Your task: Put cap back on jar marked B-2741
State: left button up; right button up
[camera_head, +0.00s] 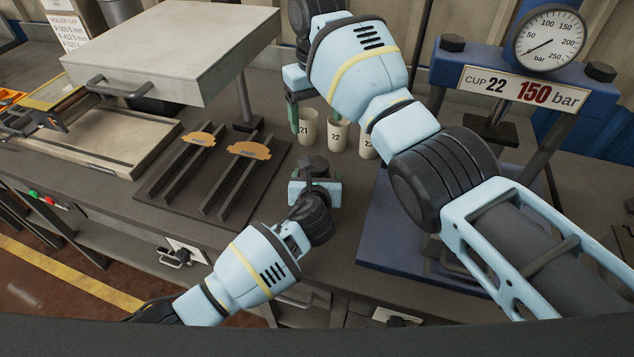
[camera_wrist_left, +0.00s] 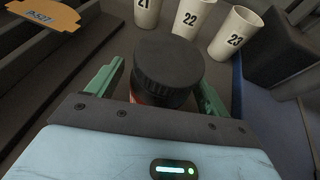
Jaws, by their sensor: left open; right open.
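A black ridged cap (camera_wrist_left: 168,62) sits on top of a jar (camera_wrist_left: 137,97), of which only a little orange-brown shows below it. I cannot tell whether the cap is fully seated, and no jar marking is readable. My left gripper (camera_wrist_left: 160,80) is open, with its green fingers on either side of the jar and cap. In the head view the dark cap (camera_head: 313,165) shows just beyond my left gripper (camera_head: 315,188). My right gripper (camera_head: 298,118) is open at the back, by the cups, partly hidden by its own arm.
White cups marked 21 (camera_head: 308,128), 22 (camera_head: 337,135) and 23 (camera_head: 367,146) stand behind the jar. A dark rack with orange brake shoes (camera_head: 249,150) lies left. A blue press (camera_head: 520,85) with a gauge stands right. A large grey-lidded box (camera_head: 165,60) is at back left.

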pick_arm(q)
jog(key=shift+v, duration=3.75)
